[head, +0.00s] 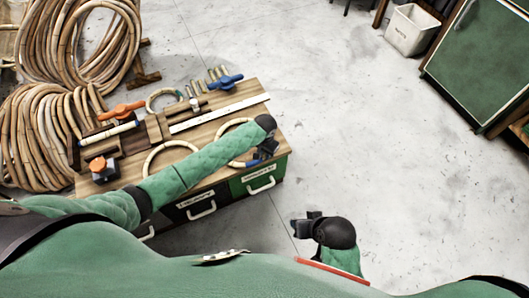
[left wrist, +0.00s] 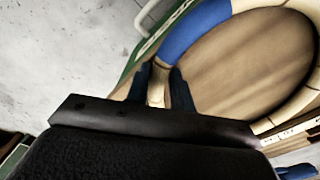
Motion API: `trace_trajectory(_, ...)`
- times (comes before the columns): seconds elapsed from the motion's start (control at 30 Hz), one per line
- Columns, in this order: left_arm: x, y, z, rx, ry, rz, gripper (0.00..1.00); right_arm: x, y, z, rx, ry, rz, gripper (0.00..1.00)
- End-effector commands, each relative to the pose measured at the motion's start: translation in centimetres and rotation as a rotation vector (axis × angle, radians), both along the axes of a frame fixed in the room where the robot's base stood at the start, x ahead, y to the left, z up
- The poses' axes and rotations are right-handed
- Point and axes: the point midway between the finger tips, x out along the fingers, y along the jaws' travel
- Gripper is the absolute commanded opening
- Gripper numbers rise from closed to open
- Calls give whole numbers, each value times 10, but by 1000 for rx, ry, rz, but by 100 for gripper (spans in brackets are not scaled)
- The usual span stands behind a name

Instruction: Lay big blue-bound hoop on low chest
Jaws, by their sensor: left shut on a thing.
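The big hoop with a blue binding (head: 237,164) is at the front right part of the low chest's wooden top (head: 278,138). My left arm crosses over the chest and partly hides the hoop. My left gripper (head: 264,153) is shut on the hoop near the chest's front right edge. In the left wrist view the pale rattan of the hoop (left wrist: 195,30) passes between the fingers (left wrist: 159,88), beside the blue binding. Wood grain shows through the ring; whether it touches the top I cannot tell. My right gripper (head: 305,226) is away from the chest, over the floor, with no hoop visible at it.
The chest top also carries another hoop (head: 150,160), a small hoop (head: 152,101), a metal straightedge (head: 220,113), an orange clamp (head: 121,111) and a blue clamp (head: 226,81). Rattan coils (head: 45,135) stand at the left. The floor (head: 370,140) to the right is clear.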

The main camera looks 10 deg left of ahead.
Motion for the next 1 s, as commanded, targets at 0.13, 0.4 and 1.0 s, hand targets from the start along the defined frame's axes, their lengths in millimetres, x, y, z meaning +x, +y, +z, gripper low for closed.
trace_trajectory(0.13, 0, 0, 0, 0, -1, 0, 0, 1, 0, -1, -1, 0, 0, 36)
trace_trajectory(0.4, 0, 0, 0, 0, 0, 0, 45, 1, 0, -1, -1, -1, -1, 36)
trace_trajectory(1.0, 1, 0, 57, 0, -3, -1, 45, 1, 0, -2, 1, -2, -1, 36)
